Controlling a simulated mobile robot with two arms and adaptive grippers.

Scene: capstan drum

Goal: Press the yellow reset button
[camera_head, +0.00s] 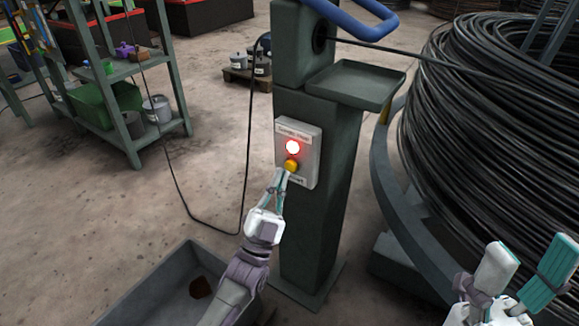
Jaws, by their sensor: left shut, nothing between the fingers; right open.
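The yellow reset button (291,165) is on a pale control box (309,160) fixed to the front of a dark green post (318,225). The tips hide part of the label under the button. My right gripper (528,262) is open and empty at the lower right, in front of the cable coil and away from the post.
A large coil of black cable (480,130) fills the right side, with a curved grey rail beside it. A shallow tray (355,84) juts from the post. A grey bin (165,285) stands at the lower left. A green shelf (128,135) is at the upper left. Open floor lies between.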

